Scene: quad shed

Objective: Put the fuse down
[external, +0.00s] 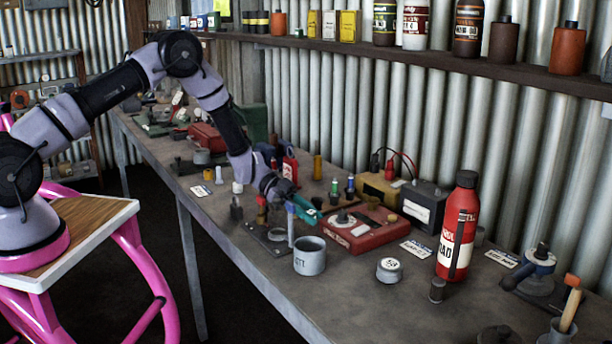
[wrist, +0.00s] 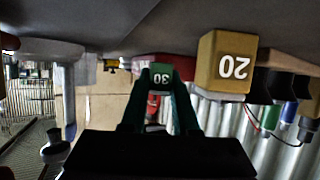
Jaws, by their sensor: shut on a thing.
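My gripper (external: 306,212) is above the workbench, between a small metal stand and a red box; its teal fingers also show in the wrist view (wrist: 160,95). It is shut on a small green fuse (wrist: 161,72) marked 30, which sits between the fingertips. The wrist picture is upside down. A yellow block (wrist: 227,62) marked 20 stands close beside the held fuse in that view. In the external view the fuse is hardly distinguishable from the teal fingers, and I cannot tell whether it touches anything below.
A grey cup (external: 310,262), a round tin (external: 389,275) and a red bottle (external: 447,262) stand nearer. A black battery (external: 424,208) is behind. The bench (external: 345,305) is bare at the front.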

